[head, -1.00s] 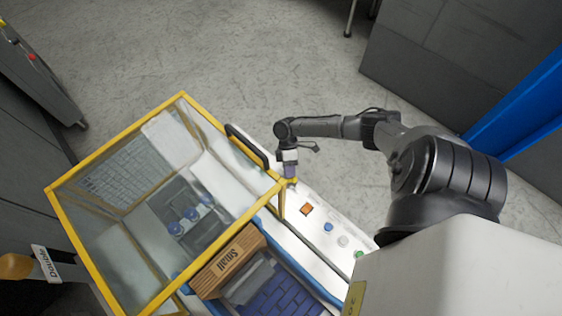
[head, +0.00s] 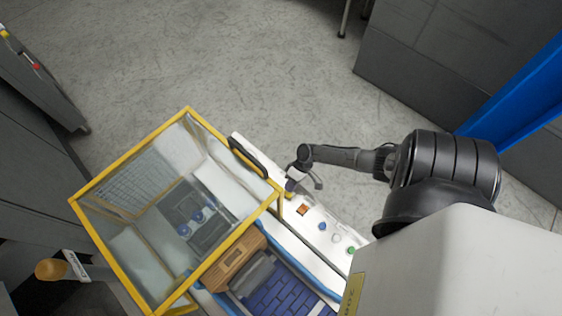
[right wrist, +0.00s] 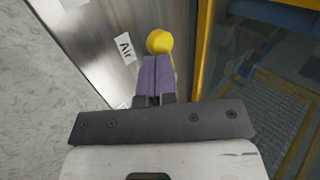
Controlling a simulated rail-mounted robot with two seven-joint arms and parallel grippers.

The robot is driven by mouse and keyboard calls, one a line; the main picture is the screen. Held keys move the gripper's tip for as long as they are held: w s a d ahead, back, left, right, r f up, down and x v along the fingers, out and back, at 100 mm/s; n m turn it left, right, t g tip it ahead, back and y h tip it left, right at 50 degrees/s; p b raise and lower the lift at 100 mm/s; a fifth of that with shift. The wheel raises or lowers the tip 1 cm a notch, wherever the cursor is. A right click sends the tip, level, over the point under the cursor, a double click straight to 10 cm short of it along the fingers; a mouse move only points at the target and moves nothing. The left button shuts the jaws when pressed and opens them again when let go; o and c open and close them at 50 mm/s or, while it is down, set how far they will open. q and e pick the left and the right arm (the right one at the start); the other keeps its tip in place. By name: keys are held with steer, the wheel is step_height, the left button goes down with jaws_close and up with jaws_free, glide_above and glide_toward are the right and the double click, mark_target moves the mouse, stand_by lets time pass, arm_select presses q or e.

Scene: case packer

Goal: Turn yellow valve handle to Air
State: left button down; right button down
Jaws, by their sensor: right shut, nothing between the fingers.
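The yellow valve handle shows in the right wrist view as a rounded yellow end (right wrist: 159,41), just beyond my fingertips. The rest of it is hidden behind the fingers. A white "Air" label (right wrist: 124,48) is on the metal panel just left of it. My right gripper (right wrist: 156,62) is shut, its purple-grey fingers together with nothing between them. I cannot tell whether the fingertips touch the handle. In the head view the right gripper (head: 290,187) is small, over the white panel beside the yellow-framed guard's corner. My left gripper is not in view.
The yellow-framed clear guard (head: 232,247) stands close to the left of my right gripper. A black grab handle (head: 248,157) is just behind it. An orange button (head: 302,210), a blue button (head: 322,226) and a green button (head: 351,250) line the white panel. Open floor lies beyond.

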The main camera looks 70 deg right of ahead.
steer(key=shift+a+m+t, duration=0.25)
steer(key=shift+m+t, duration=0.05)
steer(key=shift+m, duration=0.2)
steer(key=shift+p, duration=0.3)
steer(key=shift+s+d, duration=0.1)
steer(key=shift+d, duration=0.05)
steer(key=d, duration=0.1)
steer(key=s+d, duration=0.1)
steer(key=d+r+b, duration=0.1)
steer(key=shift+s+d, duration=0.2)
steer(key=shift+d, duration=0.2)
steer(key=v, duration=0.9)
steer(key=shift+r, duration=0.35)
steer(key=shift+w, duration=0.15)
